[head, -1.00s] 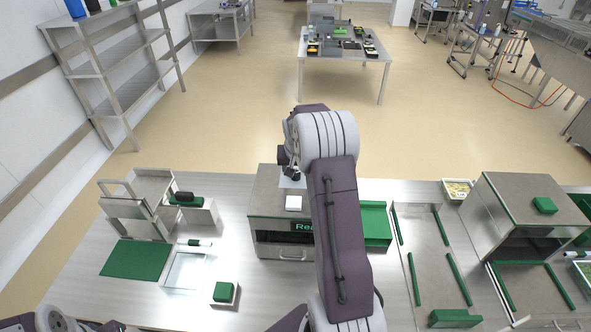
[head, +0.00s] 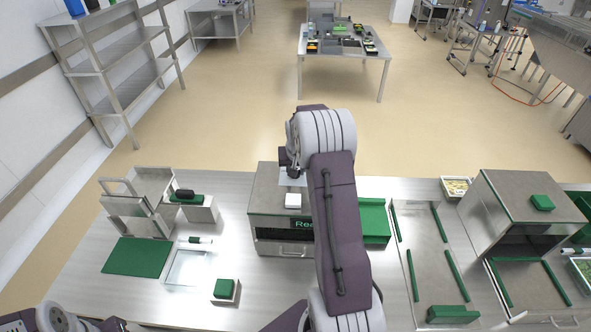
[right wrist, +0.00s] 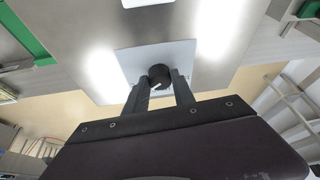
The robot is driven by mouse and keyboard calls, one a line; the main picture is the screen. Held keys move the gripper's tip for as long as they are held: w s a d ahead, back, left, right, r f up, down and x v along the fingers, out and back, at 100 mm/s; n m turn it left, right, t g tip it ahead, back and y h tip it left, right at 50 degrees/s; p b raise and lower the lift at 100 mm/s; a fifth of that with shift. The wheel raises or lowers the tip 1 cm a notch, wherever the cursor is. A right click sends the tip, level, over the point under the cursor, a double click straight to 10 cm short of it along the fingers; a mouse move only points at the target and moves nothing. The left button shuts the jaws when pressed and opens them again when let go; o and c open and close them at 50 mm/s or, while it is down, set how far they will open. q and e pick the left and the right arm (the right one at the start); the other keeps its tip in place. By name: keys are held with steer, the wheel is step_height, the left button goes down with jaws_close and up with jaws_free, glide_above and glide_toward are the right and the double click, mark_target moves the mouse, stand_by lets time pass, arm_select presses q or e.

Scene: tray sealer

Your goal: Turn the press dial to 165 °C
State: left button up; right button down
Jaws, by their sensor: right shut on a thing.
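The press (head: 268,207) is a grey box on the table with a green lit display (head: 303,224) on its front; my right arm hides part of the display's text. The dial (right wrist: 160,74) is a round black knob with a white mark on a pale plate (right wrist: 183,57). In the right wrist view my right gripper (right wrist: 160,82) is shut on the dial, one finger on each side. In the head view that gripper (head: 292,172) is above the press top. The dial's temperature reading cannot be read. My left gripper is not in view; only part of its arm shows at the lower left.
A green mat (head: 137,257), a clear tray (head: 187,267) and a small green-topped block (head: 225,290) lie to the left. Green-railed plates (head: 424,235) and a second grey box (head: 527,199) stand to the right.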

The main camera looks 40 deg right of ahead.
steer(key=shift+d+n, duration=0.1)
steer(key=shift+n, duration=0.6)
steer(key=shift+f+n+y, duration=0.1)
steer(key=shift+n+y, duration=0.3)
steer(key=n+y+b, duration=0.1)
steer(key=n+b, duration=0.1)
steer(key=b, duration=0.1)
steer(key=shift+d+f+n+t, duration=0.1)
steer(key=shift+f+n+t, duration=0.05)
steer(key=shift+n+t, duration=0.2)
steer(key=shift+n+y+b, duration=0.4)
steer(key=shift+n+b, duration=0.1)
steer(key=shift+n, duration=0.45)
steer(key=shift+d+r+n+y, duration=0.15)
steer(key=shift+n+y, duration=0.35)
steer(key=shift+n, duration=0.6)
steer(key=shift+r+n+y, duration=0.1)
steer(key=shift+n+y, duration=0.2)
steer(key=shift+n, duration=0.9)
steer(key=c, duration=1.1)
jaws_free()
